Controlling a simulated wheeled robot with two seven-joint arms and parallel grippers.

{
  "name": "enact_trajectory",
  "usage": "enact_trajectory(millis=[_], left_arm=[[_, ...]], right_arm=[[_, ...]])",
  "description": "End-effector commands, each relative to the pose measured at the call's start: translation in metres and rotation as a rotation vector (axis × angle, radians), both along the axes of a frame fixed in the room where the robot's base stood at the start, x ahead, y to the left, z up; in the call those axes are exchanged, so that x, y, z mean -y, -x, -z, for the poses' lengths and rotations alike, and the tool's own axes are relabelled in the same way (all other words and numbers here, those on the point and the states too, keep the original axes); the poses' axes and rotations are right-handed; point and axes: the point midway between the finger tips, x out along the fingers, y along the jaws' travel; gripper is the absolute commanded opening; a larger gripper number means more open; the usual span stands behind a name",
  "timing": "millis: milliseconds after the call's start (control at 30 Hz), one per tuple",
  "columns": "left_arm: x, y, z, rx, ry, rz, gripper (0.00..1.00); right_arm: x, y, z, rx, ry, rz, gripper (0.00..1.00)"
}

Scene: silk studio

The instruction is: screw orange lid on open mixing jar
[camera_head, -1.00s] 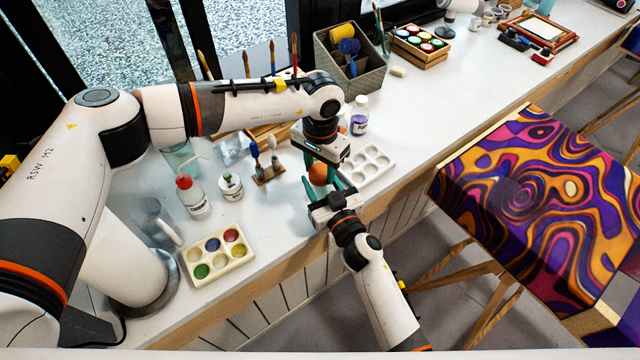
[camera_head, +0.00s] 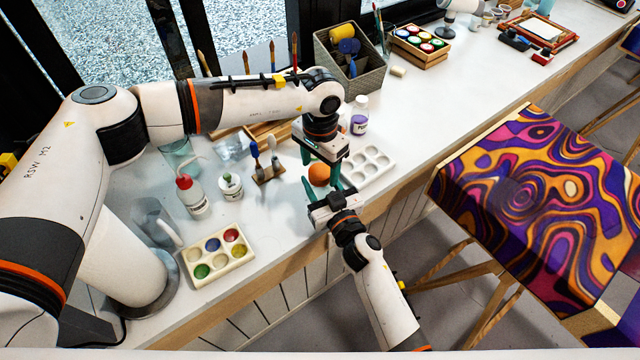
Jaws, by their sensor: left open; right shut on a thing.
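The orange lid (camera_head: 319,174) shows as a round orange top near the front edge of the counter. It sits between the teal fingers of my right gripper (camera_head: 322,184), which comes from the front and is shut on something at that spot. I take this to be the mixing jar, but its body is hidden under the lid and behind the gripper. My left gripper (camera_head: 322,160) is open and points down just above and behind the lid. I cannot tell whether its fingers touch the lid, or how the lid sits on the jar.
A white palette (camera_head: 368,167) lies close on the right, with a purple-labelled bottle (camera_head: 359,115) behind it. A tool stand (camera_head: 268,172), a small white jar (camera_head: 230,186), a red-capped bottle (camera_head: 193,196) and a paint tray (camera_head: 218,256) stand to the left. The front counter edge is near.

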Motion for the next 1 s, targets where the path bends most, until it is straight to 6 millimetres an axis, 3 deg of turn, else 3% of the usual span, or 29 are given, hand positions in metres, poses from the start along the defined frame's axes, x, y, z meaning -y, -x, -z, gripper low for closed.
enact_trajectory(millis=[267,667,867,1000], left_arm=[[0.0,-0.001,-0.036,0.002,0.001,-0.001,0.66],[0.0,0.0,-0.038,0.001,0.001,-0.024,0.63],[0.003,0.001,-0.041,0.001,0.002,-0.271,0.63],[0.005,0.002,-0.044,0.0,0.002,-0.574,0.63]], right_arm=[[0.0,0.0,0.0,-0.001,0.0,0.001,0.0],[0.0,0.0,0.0,0.0,0.0,0.001,0.0],[0.0,0.0,0.0,0.0,0.0,0.001,0.0],[0.0,0.0,0.0,0.0,0.0,0.001,0.0]])
